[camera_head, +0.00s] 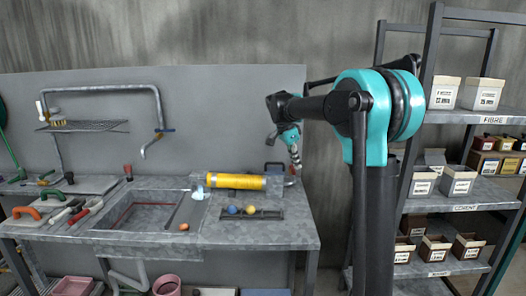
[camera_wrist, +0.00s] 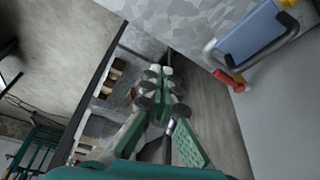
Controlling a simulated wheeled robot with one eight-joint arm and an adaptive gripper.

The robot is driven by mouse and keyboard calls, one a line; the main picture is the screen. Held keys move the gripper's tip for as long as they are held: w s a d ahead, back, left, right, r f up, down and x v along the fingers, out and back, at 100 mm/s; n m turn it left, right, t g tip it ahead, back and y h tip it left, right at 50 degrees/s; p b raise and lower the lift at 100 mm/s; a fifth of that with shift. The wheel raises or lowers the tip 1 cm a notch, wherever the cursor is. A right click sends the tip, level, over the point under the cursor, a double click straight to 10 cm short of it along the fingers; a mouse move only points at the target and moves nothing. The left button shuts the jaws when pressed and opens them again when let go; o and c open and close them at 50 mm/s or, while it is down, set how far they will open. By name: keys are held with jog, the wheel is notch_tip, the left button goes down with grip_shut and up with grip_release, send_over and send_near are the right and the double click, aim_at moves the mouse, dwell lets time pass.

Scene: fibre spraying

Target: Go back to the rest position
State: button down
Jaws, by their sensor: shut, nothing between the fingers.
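My gripper (camera_head: 296,163) hangs from my folded teal and black arm, in front of the grey back panel at the right end of the workbench (camera_head: 225,241). It points downward and appears to the right of the yellow cylinder (camera_head: 235,181) in the picture. In the wrist view my gripper (camera_wrist: 162,72) shows green finger pads with dark round joints. Its fingertips are together, with nothing between them. Nothing hangs from the gripper.
A sink (camera_head: 135,212) is set in the bench. Shelves (camera_head: 468,187) with labelled boxes stand at right. A blue object with a handle (camera_wrist: 250,35) shows in the wrist view.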

jog(key=s+d+f+n, duration=0.1)
jog(key=s+f+n, duration=0.1)
jog(key=s+f, duration=0.2)
jog(key=s+d+f+n+y, duration=0.1)
jog(key=s+d+f+n, duration=0.1)
jog(key=s, duration=0.5)
jog(key=s+d+f+n+t+y, duration=0.1)
jog(key=s+d+f+n, duration=0.1)
jog(key=s+f, duration=0.3)
jog(key=shift+s+d+f+n, duration=0.2)
jog(key=shift+s+f+n, duration=0.15)
jog(key=shift+f+n, duration=0.3)
jog(key=s+f+n+t, duration=0.1)
jog(key=s+f+n, duration=0.2)
jog(key=s+f, duration=0.2)
jog(key=s+f+n+y, duration=0.1)
jog(key=s+f+n, duration=0.2)
jog(key=s+f, duration=0.3)
jog(key=s, duration=0.5)
jog(key=shift+s+d+t+y, duration=0.3)
jog(key=shift+d+t, duration=0.1)
